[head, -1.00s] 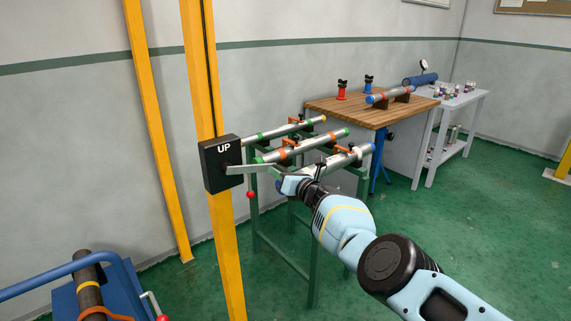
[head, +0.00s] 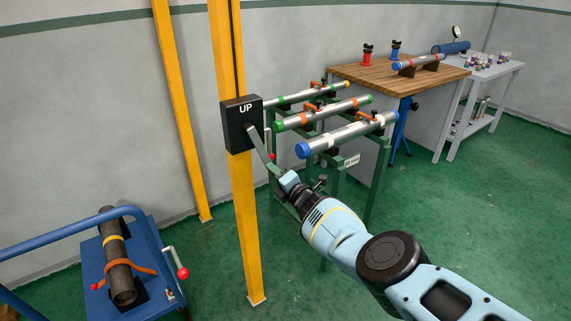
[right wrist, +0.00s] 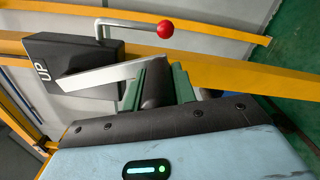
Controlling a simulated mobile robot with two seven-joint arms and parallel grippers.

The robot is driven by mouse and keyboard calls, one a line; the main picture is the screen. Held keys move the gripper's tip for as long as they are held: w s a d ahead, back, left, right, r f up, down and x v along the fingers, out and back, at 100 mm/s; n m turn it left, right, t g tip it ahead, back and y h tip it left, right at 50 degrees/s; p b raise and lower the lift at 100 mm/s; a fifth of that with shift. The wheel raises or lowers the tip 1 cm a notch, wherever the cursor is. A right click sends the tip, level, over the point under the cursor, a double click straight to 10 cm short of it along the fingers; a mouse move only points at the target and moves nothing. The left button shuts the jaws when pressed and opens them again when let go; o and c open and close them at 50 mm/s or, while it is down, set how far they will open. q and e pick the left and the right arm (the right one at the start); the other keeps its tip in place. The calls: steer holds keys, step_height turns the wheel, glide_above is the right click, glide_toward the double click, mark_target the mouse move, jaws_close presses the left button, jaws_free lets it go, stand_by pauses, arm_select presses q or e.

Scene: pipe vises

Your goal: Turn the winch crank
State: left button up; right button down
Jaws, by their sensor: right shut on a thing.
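The winch is a black box (head: 242,122) marked UP on a yellow post. Its flat grey crank arm (head: 262,150) slants down and to the right from the box face. My right gripper (head: 287,181) is at the arm's outer end, below and right of the box, shut on the crank's end. A bent lever with a red knob (right wrist: 165,29) shows beyond the box. My left gripper is out of view.
A green rack holds several pipes, one with a blue cap (head: 303,151), close behind my right gripper. A blue cart (head: 88,262) with a strapped dark pipe stands at lower left. A wooden bench (head: 378,76) stands at the back. Green floor is clear at right.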

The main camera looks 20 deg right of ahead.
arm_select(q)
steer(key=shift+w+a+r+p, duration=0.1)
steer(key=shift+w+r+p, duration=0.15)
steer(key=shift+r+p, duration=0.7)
arm_select(e)
steer(key=s+a+m, duration=0.3)
steer(key=a+m, duration=0.4)
steer(key=a, duration=0.1)
steer(key=shift+a+f, duration=0.15)
steer(key=shift+a, duration=0.1)
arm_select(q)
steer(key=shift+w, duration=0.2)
arm_select(e)
steer(key=c, duration=1.1)
jaws_free()
arm_select(q)
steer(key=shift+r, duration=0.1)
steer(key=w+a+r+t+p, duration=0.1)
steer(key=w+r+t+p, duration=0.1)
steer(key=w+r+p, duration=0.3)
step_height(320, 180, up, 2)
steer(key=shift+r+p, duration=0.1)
steer(key=shift+p, duration=0.25)
arm_select(e)
steer(key=v, duration=0.8)
